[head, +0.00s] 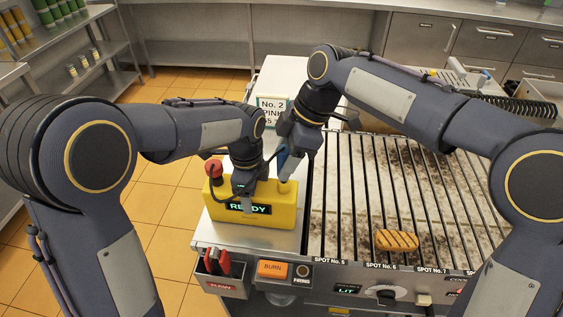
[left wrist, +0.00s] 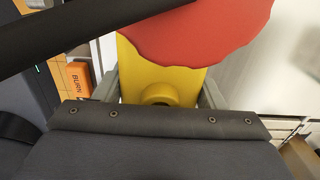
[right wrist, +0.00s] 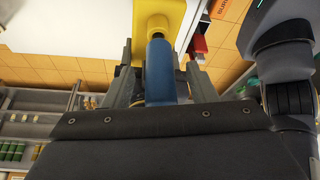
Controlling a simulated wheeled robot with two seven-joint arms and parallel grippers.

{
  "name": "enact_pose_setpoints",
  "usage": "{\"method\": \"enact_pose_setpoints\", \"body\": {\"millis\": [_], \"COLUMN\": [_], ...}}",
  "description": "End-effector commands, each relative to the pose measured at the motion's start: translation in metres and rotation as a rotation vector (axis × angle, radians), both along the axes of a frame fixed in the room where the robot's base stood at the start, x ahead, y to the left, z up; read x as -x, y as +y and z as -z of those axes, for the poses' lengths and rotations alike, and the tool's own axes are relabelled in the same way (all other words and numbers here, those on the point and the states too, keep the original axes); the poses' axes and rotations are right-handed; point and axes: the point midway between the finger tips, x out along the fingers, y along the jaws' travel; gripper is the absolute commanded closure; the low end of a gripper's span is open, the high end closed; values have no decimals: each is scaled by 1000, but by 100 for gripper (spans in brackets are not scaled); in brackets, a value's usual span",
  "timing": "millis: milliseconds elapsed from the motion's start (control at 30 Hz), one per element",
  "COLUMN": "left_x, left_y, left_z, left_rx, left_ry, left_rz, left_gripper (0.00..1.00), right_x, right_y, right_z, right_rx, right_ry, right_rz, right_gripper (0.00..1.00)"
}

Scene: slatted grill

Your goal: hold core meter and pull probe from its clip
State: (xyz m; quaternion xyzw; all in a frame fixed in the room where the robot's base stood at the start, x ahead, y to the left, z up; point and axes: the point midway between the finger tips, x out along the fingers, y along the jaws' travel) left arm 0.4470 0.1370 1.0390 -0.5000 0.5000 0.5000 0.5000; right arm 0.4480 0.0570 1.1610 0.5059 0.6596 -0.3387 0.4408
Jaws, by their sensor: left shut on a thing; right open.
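The core meter (head: 285,207) is a yellow box with a lit READY display and a red knob (head: 214,168) at its left end. It stands on the pale counter left of the grill. My left gripper (head: 245,188) is shut on the meter; the left wrist view shows the yellow body (left wrist: 165,55) between its fingers, with the red knob covering part of it. The probe's blue handle (right wrist: 160,72) stands in the meter's yellow clip (right wrist: 158,18). My right gripper (right wrist: 160,60) is open, its fingers on either side of the handle. The arms hide parts of the meter.
The slatted grill (head: 345,215) lies to the right, with a grill-marked yellow-brown piece (head: 397,241) on it. A sign (head: 272,108) stands behind the meter. A red-handled item sits in a front holder (head: 220,285), beside the orange BURN button (head: 272,269).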

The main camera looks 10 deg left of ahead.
Motion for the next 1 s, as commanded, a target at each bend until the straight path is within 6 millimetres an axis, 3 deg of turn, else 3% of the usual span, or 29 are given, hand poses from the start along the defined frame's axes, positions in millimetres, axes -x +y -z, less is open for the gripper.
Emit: {"method": "enact_pose_setpoints", "body": {"millis": [200,500,900,933,1000], "left_x": [-1,-1,-1,-1,-1], "left_y": [0,0,0,0,0], "left_z": [-1,-1,-1,-1,-1], "left_rx": [1,1,1,1,1], "left_ry": [-3,-3,-3,-3,-3], "left_rz": [0,0,0,0,0], "left_gripper": [64,64,64,64,64], "right_x": [2,2,2,2,2], "right_y": [7,8,8,8,8], "right_z": [17,19,19,19,19], "right_rx": [0,-1,-1,-1,-1], "right_ry": [1,-1,0,0,-1], "right_rz": [-1,0,0,0,0], "right_gripper": [48,48,97,78,87]}}
